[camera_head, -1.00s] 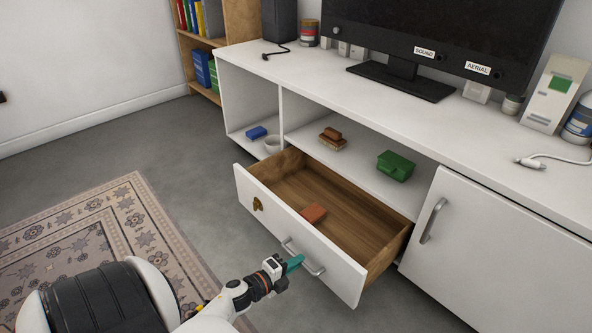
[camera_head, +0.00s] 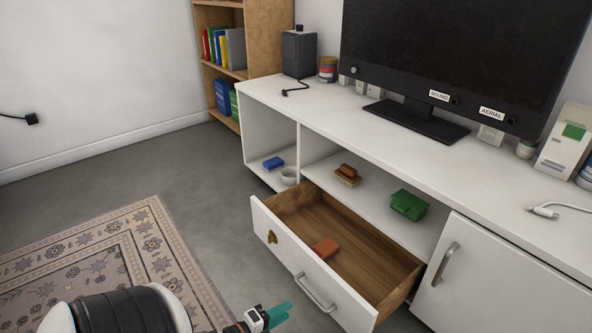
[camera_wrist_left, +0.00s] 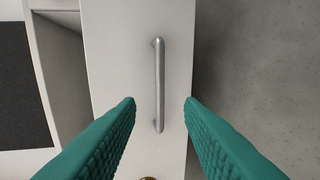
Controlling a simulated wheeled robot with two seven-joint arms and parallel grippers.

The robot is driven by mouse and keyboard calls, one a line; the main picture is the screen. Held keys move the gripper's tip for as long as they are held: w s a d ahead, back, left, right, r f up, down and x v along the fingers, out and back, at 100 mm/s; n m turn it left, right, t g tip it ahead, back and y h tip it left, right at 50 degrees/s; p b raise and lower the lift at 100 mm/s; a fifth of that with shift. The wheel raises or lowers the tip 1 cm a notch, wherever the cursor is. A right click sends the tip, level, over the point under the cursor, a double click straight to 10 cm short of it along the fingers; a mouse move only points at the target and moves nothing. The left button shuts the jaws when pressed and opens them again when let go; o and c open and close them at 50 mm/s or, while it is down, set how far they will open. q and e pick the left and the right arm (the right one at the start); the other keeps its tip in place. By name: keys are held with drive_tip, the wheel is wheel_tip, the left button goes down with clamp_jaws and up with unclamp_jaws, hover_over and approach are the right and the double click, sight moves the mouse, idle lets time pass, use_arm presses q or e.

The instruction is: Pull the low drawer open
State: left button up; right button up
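The low drawer (camera_head: 309,262) stands pulled out from the white cabinet, with its wooden inside showing. A metal bar handle (camera_head: 315,292) is on its white front; the handle also shows in the left wrist view (camera_wrist_left: 159,85). An orange-red block (camera_head: 325,248) lies in the drawer. My left gripper (camera_head: 281,313) is in front of the drawer, apart from the handle. In the left wrist view its teal fingers (camera_wrist_left: 160,103) are spread on either side of the handle's line, with nothing between them. My right gripper is not in view.
The white cabinet (camera_head: 300,110) carries a television (camera_head: 450,60) on top. A green box (camera_head: 408,205) and a brown stack (camera_head: 347,175) sit on the shelf above the drawer. A closed door (camera_head: 500,275) is at right. Grey floor and a patterned rug (camera_head: 110,250) lie at left.

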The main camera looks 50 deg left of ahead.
use_arm(q)
drive_tip(key=shift+v, duration=1.35)
